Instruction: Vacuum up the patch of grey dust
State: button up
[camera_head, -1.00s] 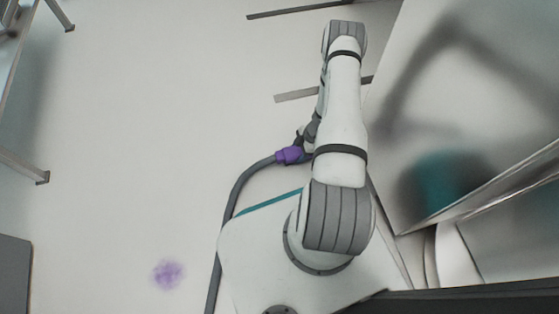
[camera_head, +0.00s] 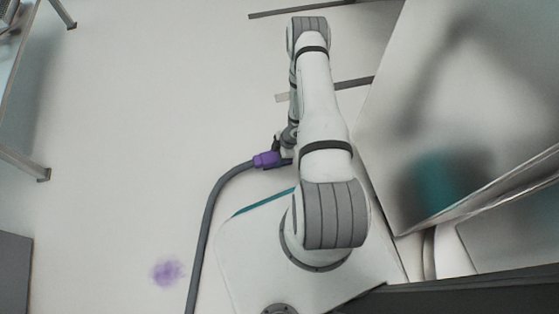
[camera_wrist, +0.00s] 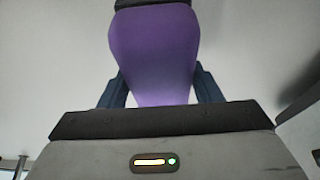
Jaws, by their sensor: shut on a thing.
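A patch of dust (camera_head: 167,272) lies on the pale floor at the lower left of the head view. It looks purple, not grey. My gripper (camera_head: 282,151) is shut on the purple vacuum handle (camera_head: 266,160), left of my arm. The handle also shows in the wrist view (camera_wrist: 155,45), between the two dark blue fingers of my gripper (camera_wrist: 158,88). A grey hose (camera_head: 208,210) curves from the handle down to the bottom edge, passing right of the patch. The handle is above and right of the patch, well apart from it. The vacuum's mouth cannot be made out.
A shiny metal panel (camera_head: 400,130) stands right of my arm. Metal legs of a rack (camera_head: 40,172) stand at the left edge, with a dark grey block (camera_head: 14,275) below. Dark strips (camera_head: 355,82) lie near the top.

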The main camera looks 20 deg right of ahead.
jog(key=shift+a, duration=0.45)
jog(key=shift+r+p, duration=2.8)
jog(key=shift+r, duration=1.1)
jog(key=shift+w, duration=0.1)
